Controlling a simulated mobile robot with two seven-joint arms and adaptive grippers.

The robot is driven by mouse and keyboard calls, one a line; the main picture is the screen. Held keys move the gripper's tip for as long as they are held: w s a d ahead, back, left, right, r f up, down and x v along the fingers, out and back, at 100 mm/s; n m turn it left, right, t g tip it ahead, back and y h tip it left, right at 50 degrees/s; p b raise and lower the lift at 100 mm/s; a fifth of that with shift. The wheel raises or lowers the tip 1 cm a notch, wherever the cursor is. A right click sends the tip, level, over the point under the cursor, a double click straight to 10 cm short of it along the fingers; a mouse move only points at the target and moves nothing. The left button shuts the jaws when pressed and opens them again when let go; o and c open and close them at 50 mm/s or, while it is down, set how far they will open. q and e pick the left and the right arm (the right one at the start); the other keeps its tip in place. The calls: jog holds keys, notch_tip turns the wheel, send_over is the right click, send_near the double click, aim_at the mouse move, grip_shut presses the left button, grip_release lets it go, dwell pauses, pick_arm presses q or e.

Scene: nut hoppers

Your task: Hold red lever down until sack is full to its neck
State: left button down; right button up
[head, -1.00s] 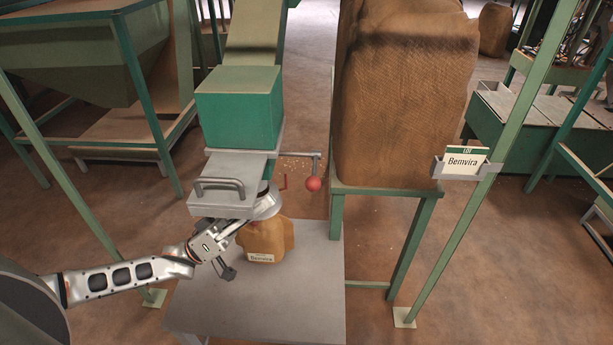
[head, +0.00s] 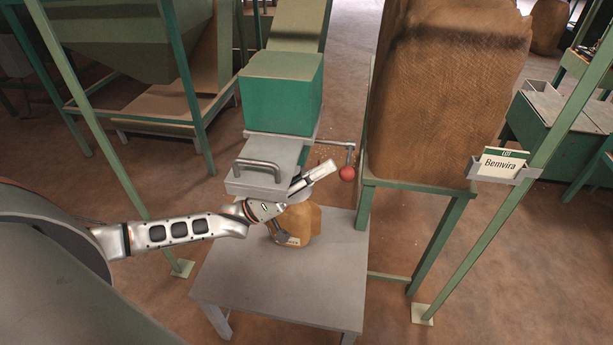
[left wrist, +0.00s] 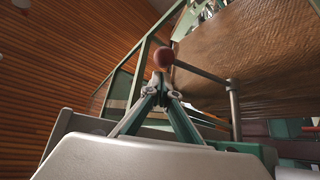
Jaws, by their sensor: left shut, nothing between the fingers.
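The red lever knob (head: 347,173) hangs at the near end of a grey rod at the right of the hopper outlet. It shows in the left wrist view (left wrist: 164,57) just beyond the fingertips. My left gripper (head: 328,170) points right at the knob, beside the spout. Its fingers (left wrist: 163,92) are shut together with nothing between them; I cannot tell whether they touch the knob. A small brown sack (head: 313,222) with a label stands below the spout, partly behind my gripper. Its neck and fill level are hidden. My right gripper is out of view.
The sack stands on a grey table (head: 285,285) with bare room in front. A green hopper box (head: 284,92) and grey handle (head: 258,168) are above. A large brown sack (head: 445,95) on a green stand and a Bemvira sign (head: 501,163) are right.

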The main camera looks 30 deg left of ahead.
pick_arm(q)
jog(key=shift+x, duration=1.25)
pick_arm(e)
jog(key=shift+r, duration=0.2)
pick_arm(q)
notch_tip(320, 180, down, 10)
jog(key=m+g+h+b, duration=0.5)
jog(key=m+g+b, duration=0.2)
jog(key=m+b, duration=0.4)
jog(key=shift+s+g+b, duration=0.25)
jog(key=shift+g+b, duration=0.05)
jog(key=shift+b, duration=0.65)
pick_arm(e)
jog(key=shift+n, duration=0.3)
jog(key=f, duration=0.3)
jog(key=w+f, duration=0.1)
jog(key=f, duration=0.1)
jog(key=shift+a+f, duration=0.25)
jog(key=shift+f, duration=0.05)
pick_arm(q)
jog(key=shift+f, duration=0.1)
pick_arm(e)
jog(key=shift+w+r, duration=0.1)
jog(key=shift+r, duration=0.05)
